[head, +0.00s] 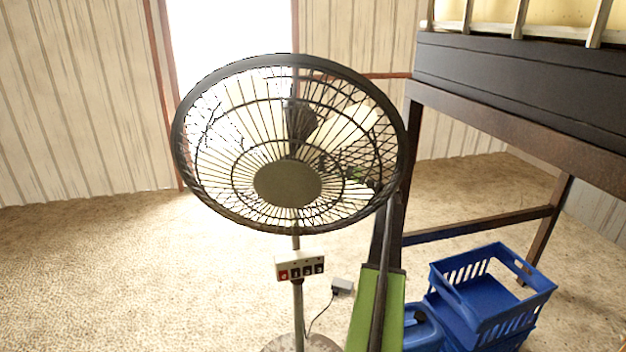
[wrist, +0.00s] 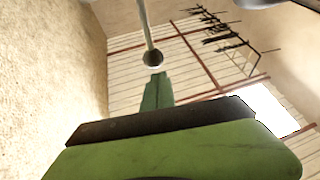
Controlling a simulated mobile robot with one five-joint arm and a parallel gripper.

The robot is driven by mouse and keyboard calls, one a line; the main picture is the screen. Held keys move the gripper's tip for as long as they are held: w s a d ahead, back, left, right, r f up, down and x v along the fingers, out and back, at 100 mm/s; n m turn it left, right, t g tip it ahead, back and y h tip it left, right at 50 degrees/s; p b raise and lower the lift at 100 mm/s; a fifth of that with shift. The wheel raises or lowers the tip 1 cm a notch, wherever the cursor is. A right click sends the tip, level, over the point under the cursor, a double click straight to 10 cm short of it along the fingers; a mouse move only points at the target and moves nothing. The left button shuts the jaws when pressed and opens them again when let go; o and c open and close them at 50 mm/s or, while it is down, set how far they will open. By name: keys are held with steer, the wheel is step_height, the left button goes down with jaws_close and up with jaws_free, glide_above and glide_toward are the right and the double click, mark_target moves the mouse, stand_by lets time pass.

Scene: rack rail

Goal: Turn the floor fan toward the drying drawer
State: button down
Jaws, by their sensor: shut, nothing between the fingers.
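The floor fan (head: 288,183) stands in the middle of the head view. Its round wire cage tilts upward, on a thin pole with a small switch box (head: 300,268). A dark wooden frame at the right bears a black-fronted box (head: 520,85) with pale upright slats above, which may be the drying drawer. My gripper (wrist: 157,80) is shut and empty in the wrist view. A pale rod with a dark round end (wrist: 152,57) appears beyond its tip; I cannot tell what it is.
Blue crates (head: 490,300) stand on the floor at lower right, beside my arm. A cord runs from a small grey box (head: 342,287) near the fan's base. Wooden legs and a crossbar stand behind the crates. The carpet left of the fan is clear.

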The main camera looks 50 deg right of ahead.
steer(key=s+d+f+b, duration=0.2)
steer(key=s+d, duration=0.6)
steer(key=d, duration=0.2)
steer(key=shift+s+d+f+b, duration=0.2)
steer(key=shift+d+f+b, duration=0.15)
steer(key=shift+d, duration=0.05)
